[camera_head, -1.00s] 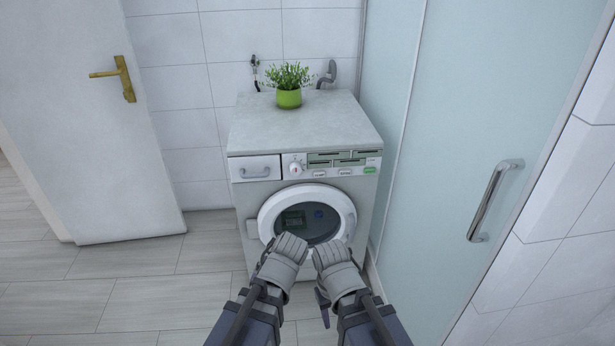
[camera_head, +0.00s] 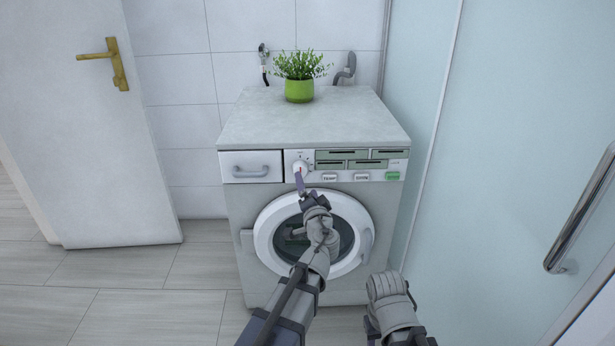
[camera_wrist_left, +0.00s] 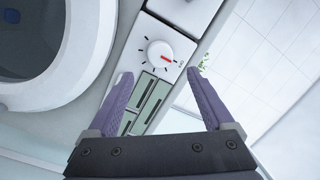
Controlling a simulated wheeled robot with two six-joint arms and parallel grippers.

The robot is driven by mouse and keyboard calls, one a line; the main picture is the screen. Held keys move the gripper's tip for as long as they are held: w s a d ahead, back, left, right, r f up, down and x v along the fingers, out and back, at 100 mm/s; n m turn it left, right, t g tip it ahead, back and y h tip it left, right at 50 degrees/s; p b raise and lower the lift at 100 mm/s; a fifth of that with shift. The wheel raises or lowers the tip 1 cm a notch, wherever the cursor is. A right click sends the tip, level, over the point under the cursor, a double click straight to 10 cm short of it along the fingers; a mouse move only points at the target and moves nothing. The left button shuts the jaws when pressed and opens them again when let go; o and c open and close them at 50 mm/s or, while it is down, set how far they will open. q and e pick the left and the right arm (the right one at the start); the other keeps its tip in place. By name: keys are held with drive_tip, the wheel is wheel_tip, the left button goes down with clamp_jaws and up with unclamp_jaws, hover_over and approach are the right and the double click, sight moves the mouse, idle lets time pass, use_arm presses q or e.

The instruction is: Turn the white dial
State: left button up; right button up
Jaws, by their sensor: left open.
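The white dial (camera_head: 300,168) with a red pointer mark is on the washing machine's front panel, right of the drawer. In the left wrist view the dial (camera_wrist_left: 159,52) shows just beyond and between the fingertips. My left gripper (camera_head: 300,183) is raised just below the dial in the head view. Its two purple fingers (camera_wrist_left: 160,75) are spread apart with nothing between them, and I see no contact with the dial. My right arm is low at the right of the machine in the head view; its fingers cannot be made out.
The washing machine (camera_head: 310,125) has a drawer (camera_head: 250,167), buttons (camera_head: 361,177) and a round door (camera_head: 350,240). A green potted plant (camera_head: 299,88) stands on top. A glass panel (camera_head: 480,130) is close on the right. An open white door (camera_head: 80,130) and clear floor are on the left.

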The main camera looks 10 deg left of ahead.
sight(302, 172)
use_arm(q)
drive_tip(key=x, duration=0.7)
drive_tip(key=shift+w+a, duration=0.15)
drive_tip(key=shift+w, duration=0.15)
clamp_jaws()
idle(0.4)
